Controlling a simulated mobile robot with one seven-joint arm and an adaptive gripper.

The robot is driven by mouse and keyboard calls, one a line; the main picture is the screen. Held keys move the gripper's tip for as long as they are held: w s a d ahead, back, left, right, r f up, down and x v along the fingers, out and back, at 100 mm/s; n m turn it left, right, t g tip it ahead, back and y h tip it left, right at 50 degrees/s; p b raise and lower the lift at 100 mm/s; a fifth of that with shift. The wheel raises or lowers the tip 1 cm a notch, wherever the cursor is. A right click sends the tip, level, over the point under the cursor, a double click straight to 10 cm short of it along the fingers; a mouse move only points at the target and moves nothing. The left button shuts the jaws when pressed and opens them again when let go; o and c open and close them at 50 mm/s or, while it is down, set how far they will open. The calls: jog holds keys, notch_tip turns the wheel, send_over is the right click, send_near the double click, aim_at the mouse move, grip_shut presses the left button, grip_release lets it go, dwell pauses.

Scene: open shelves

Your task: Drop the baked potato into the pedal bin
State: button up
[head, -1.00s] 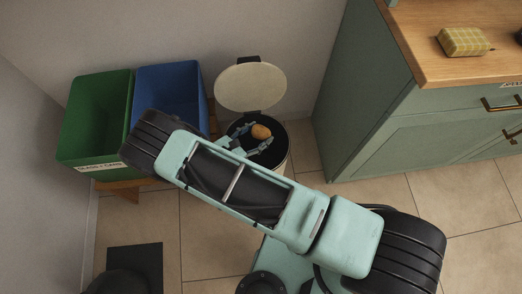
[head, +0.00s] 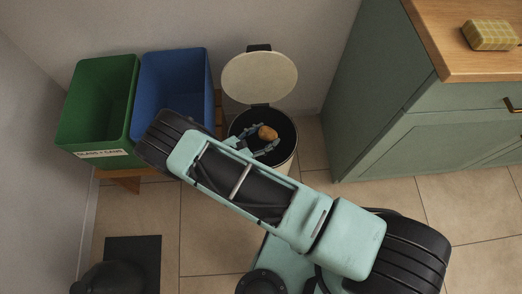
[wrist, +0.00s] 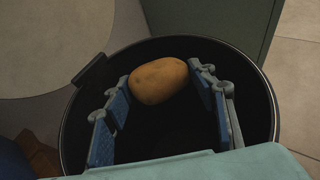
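The brown baked potato (head: 267,132) is between the fingertips of my gripper (head: 262,142), over the mouth of the open pedal bin (head: 291,158). In the wrist view the potato (wrist: 158,81) sits at the tips of the blue-padded fingers (wrist: 160,92), with a finger against each side. The bin's dark round opening (wrist: 262,110) surrounds the fingers and potato in that view. The bin's pale round lid (head: 259,77) stands raised at the back. My arm hides the bin's lower left part in the head view.
A green bin (head: 92,105) labelled for glass and cans and a blue bin (head: 176,85) stand on a wooden stand (head: 125,180) to the left. A green cabinet (head: 385,125) with a wooden top stands right, bearing a yellow checked item (head: 489,35). Tiled floor is clear between.

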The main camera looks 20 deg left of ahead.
jog(key=o, duration=0.5)
jog(key=v, duration=1.2)
jog(key=shift+r, duration=0.1)
